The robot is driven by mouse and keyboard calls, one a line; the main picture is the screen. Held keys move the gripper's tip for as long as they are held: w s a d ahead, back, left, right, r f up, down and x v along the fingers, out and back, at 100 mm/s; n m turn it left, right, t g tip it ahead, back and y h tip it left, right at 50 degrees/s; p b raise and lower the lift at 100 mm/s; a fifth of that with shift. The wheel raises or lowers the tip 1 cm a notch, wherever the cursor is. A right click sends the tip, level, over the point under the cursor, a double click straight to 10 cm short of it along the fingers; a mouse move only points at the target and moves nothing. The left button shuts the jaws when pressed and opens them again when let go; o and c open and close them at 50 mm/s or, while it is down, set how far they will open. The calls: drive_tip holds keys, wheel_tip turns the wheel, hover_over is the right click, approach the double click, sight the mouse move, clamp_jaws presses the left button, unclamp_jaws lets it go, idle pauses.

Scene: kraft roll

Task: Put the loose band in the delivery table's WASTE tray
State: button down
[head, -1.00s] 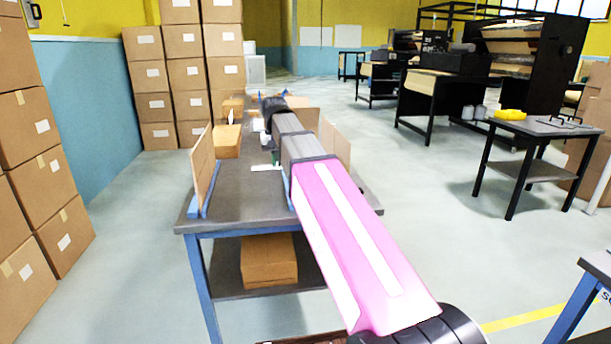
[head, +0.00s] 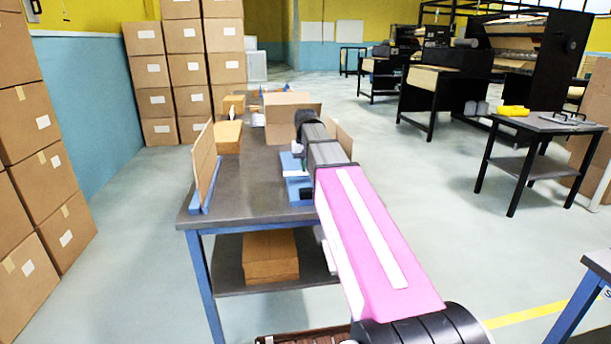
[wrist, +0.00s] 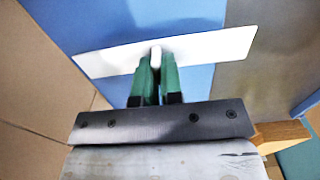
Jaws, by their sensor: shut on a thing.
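In the wrist view a thin white strip, the loose band (wrist: 210,46), lies crosswise between the green fingertips of my gripper (wrist: 156,55). My gripper is shut on it, and the band sticks out on both sides. A flat blue surface lies behind the band; how far apart they are I cannot tell. In the head view my gripper (head: 304,165) is over the delivery table (head: 245,205), mostly behind my arm. A blue tray-like item (head: 297,186) stands just below it there. No WASTE lettering is readable.
An upright cardboard panel (head: 203,165) stands in a blue base at the table's left edge. Cartons (head: 228,138) and an open box (head: 287,112) stand farther back. A carton (head: 270,257) sits on the lower shelf. The table's front left is bare.

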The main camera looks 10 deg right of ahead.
drive_tip(key=shift+f, duration=1.75)
drive_tip(key=c, duration=1.3)
unclamp_jaws()
drive_tip(key=shift+f, duration=0.1)
drive_tip(key=shift+o, duration=0.2)
